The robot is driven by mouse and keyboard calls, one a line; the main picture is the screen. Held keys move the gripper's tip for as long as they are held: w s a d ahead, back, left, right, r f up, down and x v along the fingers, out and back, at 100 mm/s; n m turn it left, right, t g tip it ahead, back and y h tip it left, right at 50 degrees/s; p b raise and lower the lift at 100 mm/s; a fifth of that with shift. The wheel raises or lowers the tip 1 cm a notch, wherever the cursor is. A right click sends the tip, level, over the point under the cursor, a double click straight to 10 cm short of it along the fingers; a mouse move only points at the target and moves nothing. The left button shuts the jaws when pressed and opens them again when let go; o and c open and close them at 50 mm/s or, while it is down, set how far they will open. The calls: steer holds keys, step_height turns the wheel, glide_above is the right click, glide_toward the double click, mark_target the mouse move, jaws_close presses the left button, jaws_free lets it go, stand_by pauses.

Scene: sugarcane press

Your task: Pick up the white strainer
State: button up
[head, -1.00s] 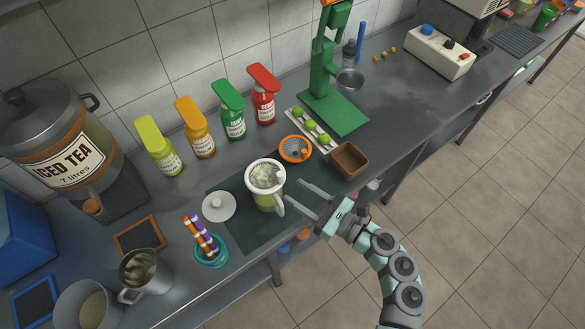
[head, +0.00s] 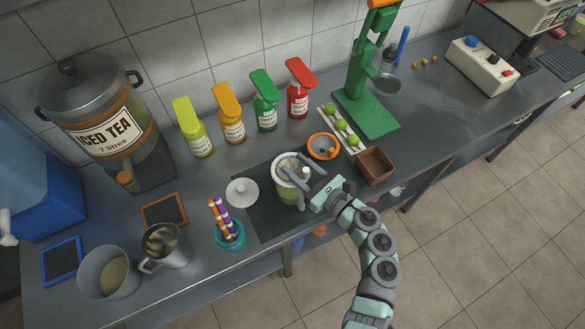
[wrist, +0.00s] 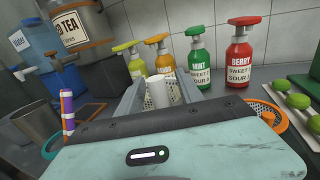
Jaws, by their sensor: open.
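The white strainer (head: 283,160) sits in the top of a pale green jug (head: 288,194) on the dark mat. Its perforated wall (wrist: 150,98) shows between my fingers in the wrist view, with a plain white upright piece there too. My gripper (head: 296,176) is open, reaching in from the lower right, with its two fingers over the jug's top on either side of part of the strainer. The fingers hide part of the strainer and the jug's right side. I cannot tell whether they touch it.
A white lid (head: 242,192) lies left of the jug, near a teal cup of striped straws (head: 229,235). An orange-rimmed sieve (head: 323,146) and a brown box (head: 376,166) stand close on the right. Syrup bottles (head: 232,128) line the wall. The front of the mat is clear.

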jaws_close()
stand_by(0.4)
